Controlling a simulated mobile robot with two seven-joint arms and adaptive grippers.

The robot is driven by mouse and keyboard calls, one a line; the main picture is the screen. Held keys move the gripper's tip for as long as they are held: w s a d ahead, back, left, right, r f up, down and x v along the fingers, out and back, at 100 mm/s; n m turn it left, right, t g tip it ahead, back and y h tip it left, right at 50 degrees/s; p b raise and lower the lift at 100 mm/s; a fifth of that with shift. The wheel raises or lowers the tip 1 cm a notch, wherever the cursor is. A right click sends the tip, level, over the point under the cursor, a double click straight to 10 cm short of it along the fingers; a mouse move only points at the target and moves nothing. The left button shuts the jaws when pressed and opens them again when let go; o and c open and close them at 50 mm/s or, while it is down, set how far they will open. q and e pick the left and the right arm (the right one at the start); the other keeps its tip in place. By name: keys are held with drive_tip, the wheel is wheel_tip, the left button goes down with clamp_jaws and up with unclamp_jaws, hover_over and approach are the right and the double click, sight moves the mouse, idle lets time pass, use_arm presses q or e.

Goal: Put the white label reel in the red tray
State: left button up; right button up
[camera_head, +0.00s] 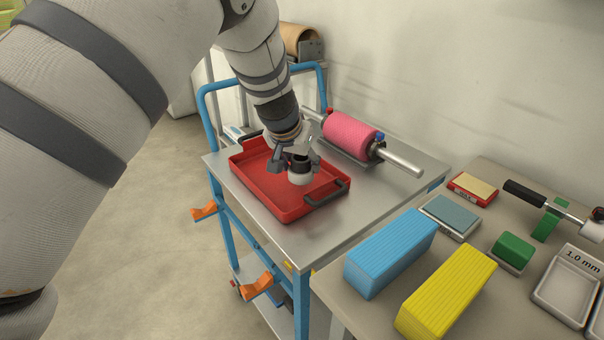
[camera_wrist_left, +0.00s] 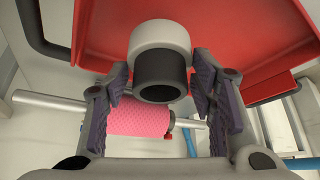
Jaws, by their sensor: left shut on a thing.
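The white label reel (camera_head: 300,178) has a white band and a black cylindrical part. My left gripper (camera_head: 294,162) points down over the red tray (camera_head: 322,198) and is shut on the reel. In the left wrist view the reel (camera_wrist_left: 160,40) sits between the two finger pads of the gripper (camera_wrist_left: 162,85), with the red tray (camera_wrist_left: 235,30) behind it. The reel appears within the tray's outline; I cannot tell whether it touches the floor. The tray has dark handles and lies on a steel cart top. My right gripper is not in view.
A pink roller (camera_head: 350,133) on a metal shaft lies behind the tray. The cart (camera_head: 375,203) has blue rails. On the bench at right are a blue block (camera_head: 390,252), a yellow block (camera_head: 447,293) and several small items.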

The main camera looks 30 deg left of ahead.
sight(298, 169)
use_arm(q)
wheel_tip(298, 169, down, 3)
drive_tip(key=shift+f, duration=0.15)
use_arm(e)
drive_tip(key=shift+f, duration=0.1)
use_arm(q)
drive_tip(key=shift+s, duration=0.1)
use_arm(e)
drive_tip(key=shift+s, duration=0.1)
use_arm(q)
drive_tip(key=o, duration=1.2)
drive_tip(key=p+v, duration=0.2)
drive_tip(key=v, duration=1)
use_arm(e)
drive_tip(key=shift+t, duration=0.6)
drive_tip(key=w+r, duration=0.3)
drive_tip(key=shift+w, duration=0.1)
